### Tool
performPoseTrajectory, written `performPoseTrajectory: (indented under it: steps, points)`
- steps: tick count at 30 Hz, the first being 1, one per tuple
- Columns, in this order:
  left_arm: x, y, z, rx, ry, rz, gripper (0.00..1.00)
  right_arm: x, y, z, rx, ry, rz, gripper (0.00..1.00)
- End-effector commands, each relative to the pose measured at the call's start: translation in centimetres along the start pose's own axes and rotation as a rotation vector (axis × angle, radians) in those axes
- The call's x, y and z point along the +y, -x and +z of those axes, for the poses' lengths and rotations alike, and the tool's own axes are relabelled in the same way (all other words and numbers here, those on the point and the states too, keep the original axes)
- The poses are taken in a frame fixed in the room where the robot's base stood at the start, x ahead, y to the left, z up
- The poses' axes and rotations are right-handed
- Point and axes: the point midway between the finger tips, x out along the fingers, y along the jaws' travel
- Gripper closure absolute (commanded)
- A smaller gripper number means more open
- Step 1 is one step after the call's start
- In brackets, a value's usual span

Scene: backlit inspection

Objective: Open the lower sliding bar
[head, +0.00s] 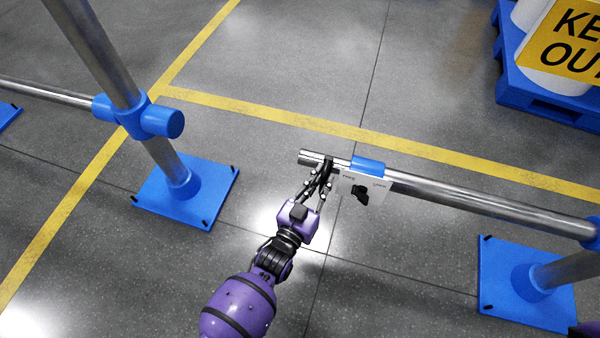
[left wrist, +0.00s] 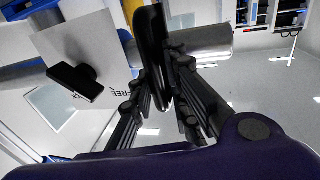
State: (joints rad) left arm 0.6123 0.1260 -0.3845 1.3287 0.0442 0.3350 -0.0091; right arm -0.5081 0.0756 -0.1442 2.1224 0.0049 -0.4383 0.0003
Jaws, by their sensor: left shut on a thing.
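The lower sliding bar (head: 470,198) is a grey metal tube running from the right post towards the middle. Its free end (head: 306,157) stands apart from the blue fitting (head: 150,118) on the left post. A blue sleeve (head: 368,165) sits around the bar, with a white plate (head: 383,186) and a black knob (head: 360,195) below it. My left gripper (head: 327,172) is shut on a black upright handle (left wrist: 152,45) on the bar, near the free end. The left wrist view also shows the plate and the knob (left wrist: 75,80). My right gripper is out of view.
Blue base plates (head: 190,190) carry the left post and right post. Another metal rail (head: 45,92) runs left from the left post. A blue pallet (head: 540,97) with a yellow sign (head: 572,40) stands at upper right. The floor between the posts is clear.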

Motion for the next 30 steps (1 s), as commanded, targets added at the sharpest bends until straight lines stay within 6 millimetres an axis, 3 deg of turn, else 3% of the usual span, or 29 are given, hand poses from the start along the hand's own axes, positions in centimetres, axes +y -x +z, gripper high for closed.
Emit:
performPoseTrajectory:
  steps: [6, 17, 18, 21, 30]
  points:
    - [1.48, -0.21, 0.10, -0.001, -0.009, 0.003, 1.00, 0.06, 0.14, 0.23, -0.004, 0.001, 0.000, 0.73]
    - [1.58, -0.21, 0.15, -0.002, -0.010, 0.003, 1.00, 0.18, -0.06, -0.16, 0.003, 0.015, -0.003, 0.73]
    - [1.57, -0.21, 0.16, -0.002, -0.010, 0.002, 0.79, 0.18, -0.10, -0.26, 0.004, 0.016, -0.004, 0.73]
    - [1.55, -0.22, 0.14, -0.002, -0.008, 0.002, 0.69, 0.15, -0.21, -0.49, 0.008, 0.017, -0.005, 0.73]
    - [1.51, -0.28, 0.05, 0.000, -0.003, 0.001, 0.69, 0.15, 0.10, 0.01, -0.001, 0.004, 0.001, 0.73]
